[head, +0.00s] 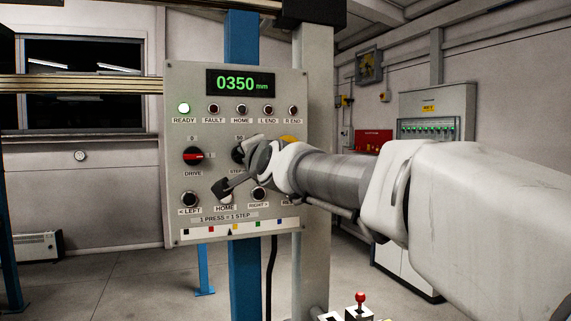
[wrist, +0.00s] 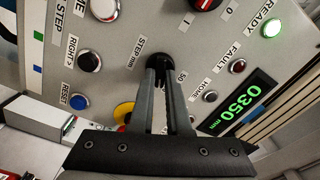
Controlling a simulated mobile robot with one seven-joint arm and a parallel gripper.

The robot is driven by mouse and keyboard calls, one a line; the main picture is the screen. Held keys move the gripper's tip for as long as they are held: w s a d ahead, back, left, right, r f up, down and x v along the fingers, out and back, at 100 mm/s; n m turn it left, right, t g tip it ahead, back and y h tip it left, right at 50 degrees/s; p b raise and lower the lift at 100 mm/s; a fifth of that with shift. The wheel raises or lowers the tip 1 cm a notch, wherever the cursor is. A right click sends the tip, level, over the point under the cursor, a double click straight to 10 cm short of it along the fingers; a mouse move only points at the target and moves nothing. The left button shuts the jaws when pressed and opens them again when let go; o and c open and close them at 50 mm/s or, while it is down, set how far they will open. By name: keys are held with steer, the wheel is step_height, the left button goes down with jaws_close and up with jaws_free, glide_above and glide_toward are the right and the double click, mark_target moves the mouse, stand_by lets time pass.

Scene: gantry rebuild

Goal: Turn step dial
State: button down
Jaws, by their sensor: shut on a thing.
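The step dial (head: 237,155) is a black knob on the grey control panel (head: 180,225), right of the red drive switch (head: 193,156). In the head view my gripper (head: 246,151) covers much of it. In the wrist view my gripper's two fingers (wrist: 162,68) are close together on the step dial (wrist: 157,59), with the label "STEP mm" and a "50" mark beside it. The gripper is shut on the dial. The dial's pointer is hidden by the fingers. The display (head: 240,83) reads 0350 mm.
The green READY lamp (head: 184,108) is lit. Push buttons, including HOME (head: 225,199), sit below the dial. A yellow part (head: 290,138) shows behind my wrist. A blue post (head: 243,275) stands behind the panel. Floor to the left is clear.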

steer(key=m, duration=0.4)
steer(key=shift+f+m+b, duration=0.1)
steer(key=shift+m+b, duration=0.2)
steer(key=shift+m, duration=0.1)
stand_by(0.4)
steer(key=c, duration=0.9)
jaws_free()
steer(key=shift+s, duration=0.1)
steer(key=b+v, duration=0.2)
steer(key=v, duration=1.5)
steer(key=shift+s+d, duration=0.1)
